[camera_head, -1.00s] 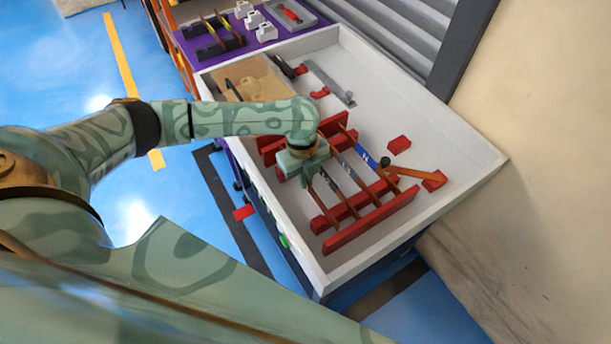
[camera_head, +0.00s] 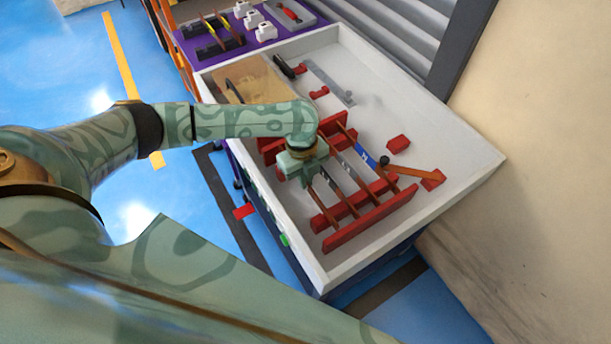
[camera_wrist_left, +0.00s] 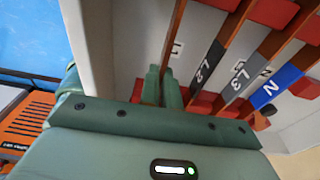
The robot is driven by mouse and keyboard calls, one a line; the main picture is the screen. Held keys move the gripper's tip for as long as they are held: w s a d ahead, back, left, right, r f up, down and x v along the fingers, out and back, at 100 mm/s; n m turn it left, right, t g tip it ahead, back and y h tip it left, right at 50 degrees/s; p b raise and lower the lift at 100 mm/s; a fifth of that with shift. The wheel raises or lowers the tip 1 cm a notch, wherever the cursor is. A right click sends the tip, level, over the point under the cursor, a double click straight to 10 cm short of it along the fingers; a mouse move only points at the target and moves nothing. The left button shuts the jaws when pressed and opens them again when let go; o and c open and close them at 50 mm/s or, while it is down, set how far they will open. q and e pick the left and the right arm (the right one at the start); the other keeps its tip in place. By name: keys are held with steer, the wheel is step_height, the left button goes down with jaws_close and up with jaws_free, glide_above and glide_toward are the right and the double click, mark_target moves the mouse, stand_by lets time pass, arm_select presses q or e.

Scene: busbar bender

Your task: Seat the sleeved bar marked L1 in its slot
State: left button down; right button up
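The leftmost bar, L1 (camera_wrist_left: 175,42), is thin and copper-brown. Its mark is only partly readable in the left wrist view, and it also shows in the head view (camera_head: 322,206). My left gripper (camera_wrist_left: 162,84) points down at this bar, its fingers close together on either side of it; they look shut on it. In the head view the left gripper (camera_head: 304,178) hides the bar's upper part. The red slotted supports (camera_head: 368,221) lie below. Whether the bar is fully down in its slot cannot be told. My right gripper is not in view.
Beside it stand dark L2 (camera_wrist_left: 206,66), grey L3 (camera_wrist_left: 238,78) and blue N (camera_wrist_left: 272,90). A copper bar (camera_head: 408,172) and red block (camera_head: 398,143) lie to the right. The white tray wall (camera_head: 405,237) encloses everything. Clear tray floor lies at the upper right.

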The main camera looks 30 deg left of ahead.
arm_select(q)
steer(key=shift+f+b, duration=0.4)
steer(key=shift+f, duration=0.7)
steer(key=c, duration=1.5)
jaws_free()
steer(key=shift+c, duration=0.2)
step_height(320, 180, up, 16)
steer(key=a+p, duration=0.1)
steer(key=p, duration=0.4)
steer(key=shift+w+a, duration=0.3)
steer(key=shift+w, duration=0.15)
